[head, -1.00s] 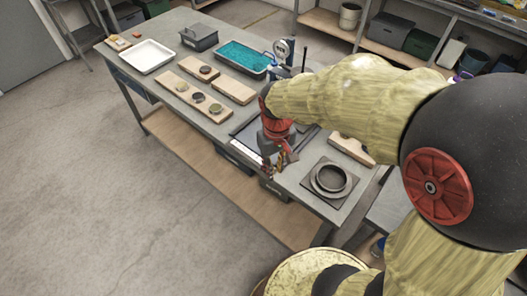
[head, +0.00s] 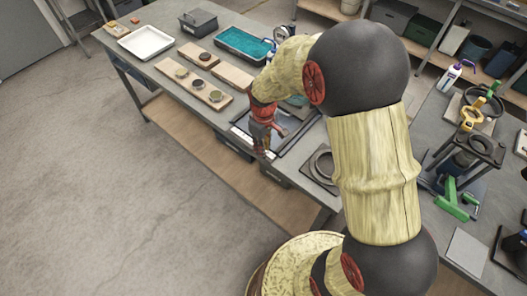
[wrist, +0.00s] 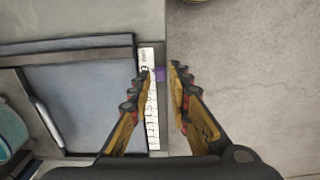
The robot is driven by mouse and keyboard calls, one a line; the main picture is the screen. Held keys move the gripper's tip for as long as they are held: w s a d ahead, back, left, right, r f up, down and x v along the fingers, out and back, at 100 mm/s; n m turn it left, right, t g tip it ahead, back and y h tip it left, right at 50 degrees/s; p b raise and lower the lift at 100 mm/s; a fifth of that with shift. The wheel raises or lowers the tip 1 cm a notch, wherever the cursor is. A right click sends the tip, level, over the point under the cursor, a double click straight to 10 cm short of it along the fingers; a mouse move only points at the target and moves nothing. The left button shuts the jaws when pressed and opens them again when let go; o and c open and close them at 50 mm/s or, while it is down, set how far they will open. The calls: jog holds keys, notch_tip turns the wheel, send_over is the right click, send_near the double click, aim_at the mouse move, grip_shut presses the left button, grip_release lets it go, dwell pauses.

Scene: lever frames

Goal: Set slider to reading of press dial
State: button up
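A white strip with tick marks and print (wrist: 152,112), the slider scale, runs along the table's front edge in the wrist view. A small purple piece (wrist: 160,75), seemingly the slider's handle, sits beside its upper part. My gripper (wrist: 161,72) is open, one finger on each side of the purple piece; I cannot tell if either touches it. In the head view my gripper (head: 262,148) points down at the table's front edge. The press dial (head: 281,33) shows as a small round face behind my arm, partly hidden; its reading is too small to make out.
A dark-framed tray or plate (wrist: 85,75) lies left of the scale. Boards with round pieces (head: 196,84), a teal-filled tray (head: 243,43) and a white tray (head: 146,41) stand further along the table. Open floor lies beyond the front edge.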

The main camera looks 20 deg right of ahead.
jog(key=shift+f, duration=0.95)
jog(key=shift+c, duration=1.3)
grip_shut()
